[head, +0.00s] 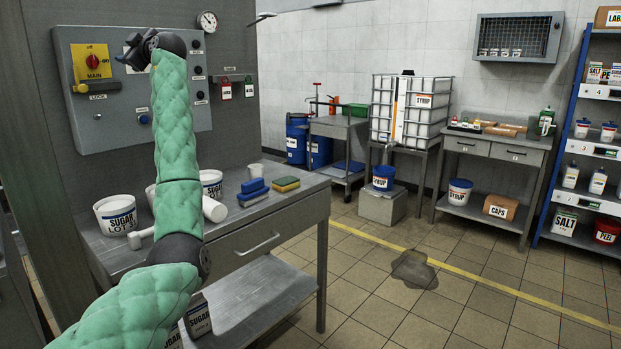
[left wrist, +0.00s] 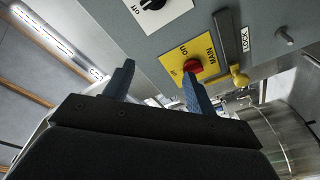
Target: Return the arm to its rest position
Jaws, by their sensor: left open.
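My left arm, in a green quilted sleeve, reaches up from the bottom left of the head view. My left gripper (head: 133,52) is in front of the grey control panel (head: 135,125), right of the yellow plate with the red main switch (head: 93,62). In the left wrist view its two blue-grey fingers (left wrist: 157,88) are apart with nothing between them. The red main switch (left wrist: 193,66) shows beyond the right fingertip, its yellow plate reading "on". I cannot tell whether the finger touches it. My right gripper is not in view.
Below the arm, a steel table (head: 255,215) holds sugar tubs (head: 116,214), a white cylinder and sponges (head: 286,184). Two tags (head: 226,88) hang right of the panel. A dark spill (head: 413,270) lies on the tiled floor. The floor right of the table is otherwise open.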

